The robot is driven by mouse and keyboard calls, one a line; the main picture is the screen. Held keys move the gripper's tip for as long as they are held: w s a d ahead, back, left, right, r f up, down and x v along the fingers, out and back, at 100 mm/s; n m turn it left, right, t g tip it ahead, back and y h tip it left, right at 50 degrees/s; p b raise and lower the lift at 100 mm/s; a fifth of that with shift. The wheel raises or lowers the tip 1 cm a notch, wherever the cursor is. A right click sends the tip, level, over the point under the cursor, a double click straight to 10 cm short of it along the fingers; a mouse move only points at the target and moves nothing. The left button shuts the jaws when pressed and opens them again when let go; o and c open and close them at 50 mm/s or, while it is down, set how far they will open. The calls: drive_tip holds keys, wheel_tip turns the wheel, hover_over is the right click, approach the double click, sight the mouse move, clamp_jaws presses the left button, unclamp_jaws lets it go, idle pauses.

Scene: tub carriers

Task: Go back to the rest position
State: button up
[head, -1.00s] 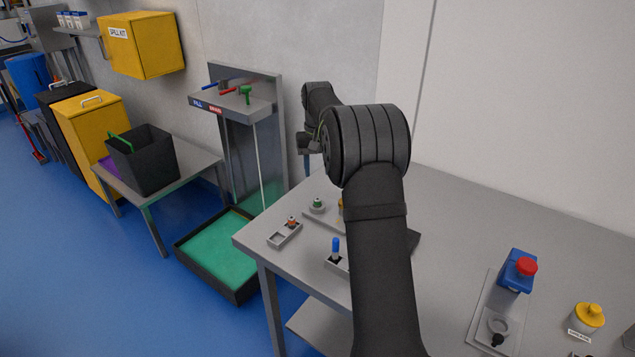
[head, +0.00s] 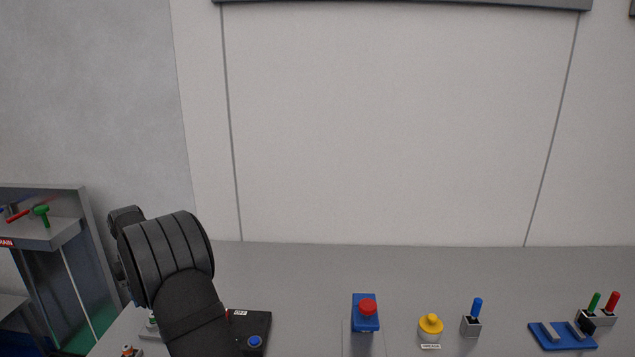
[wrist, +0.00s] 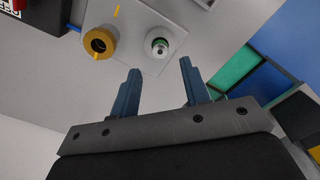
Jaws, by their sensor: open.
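My gripper (wrist: 160,88) shows in the wrist view with its two blue-grey fingers apart and nothing between them. In the head view my dark arm rises at the lower left and hides part of the table; the gripper itself is hidden behind the arm there.
The grey table (head: 300,275) carries a blue block with a red button (head: 367,310), a yellow-capped container (head: 430,326), a blue-handled switch (head: 474,315), and a blue plate (head: 562,336) beside green and red levers (head: 602,308). A shelf stand (head: 45,235) is at left.

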wheel_tip(320, 180, down, 6)
drive_tip(key=shift+f, duration=0.1)
drive_tip(key=shift+r, duration=2.05)
drive_tip(key=shift+f, duration=0.1)
